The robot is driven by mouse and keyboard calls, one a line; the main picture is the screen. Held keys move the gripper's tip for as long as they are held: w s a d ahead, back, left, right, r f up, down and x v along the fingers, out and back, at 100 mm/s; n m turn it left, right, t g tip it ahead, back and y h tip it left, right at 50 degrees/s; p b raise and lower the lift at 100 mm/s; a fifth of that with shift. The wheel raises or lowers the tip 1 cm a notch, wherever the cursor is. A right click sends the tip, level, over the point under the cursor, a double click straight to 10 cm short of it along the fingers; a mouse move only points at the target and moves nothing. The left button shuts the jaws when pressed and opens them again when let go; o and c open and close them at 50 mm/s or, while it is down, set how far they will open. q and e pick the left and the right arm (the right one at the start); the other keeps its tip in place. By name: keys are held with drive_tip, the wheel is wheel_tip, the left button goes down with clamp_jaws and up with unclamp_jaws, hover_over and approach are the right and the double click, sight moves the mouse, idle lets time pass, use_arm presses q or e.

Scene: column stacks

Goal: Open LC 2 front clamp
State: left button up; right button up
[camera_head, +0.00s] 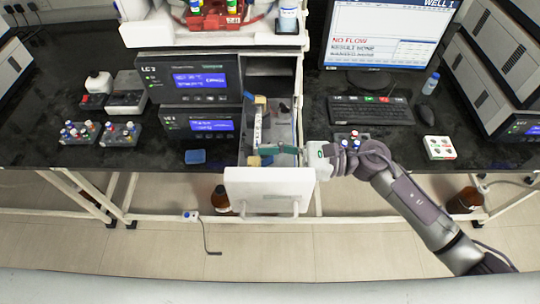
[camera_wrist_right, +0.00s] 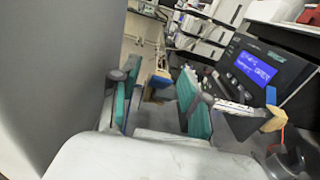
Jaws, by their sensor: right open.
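A pulled-out drawer with a white front panel (camera_head: 268,185) stands beside the instrument unit whose label appears to read LC 2 (camera_head: 195,78). A slim pale column (camera_head: 257,128) lies along it; it also shows in the right wrist view (camera_wrist_right: 228,106). A tan clamp (camera_head: 260,100) is at its rear end, seen at the right in the wrist view (camera_wrist_right: 274,121). A tan and blue front clamp (camera_wrist_right: 160,80) shows between my fingers, partly hidden. My right gripper (camera_head: 268,154) is open, its teal pads (camera_wrist_right: 158,108) on either side of that clamp. Contact cannot be told. My left gripper is not in view.
The grey drawer panel (camera_wrist_right: 50,70) stands close left of my right fingers in the wrist view. Vial racks (camera_head: 80,133) and a blue block (camera_head: 195,157) are left of the drawer. A keyboard (camera_head: 371,110) and monitor (camera_head: 385,35) are to the right.

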drive_tip(key=shift+c, duration=0.4)
clamp_jaws()
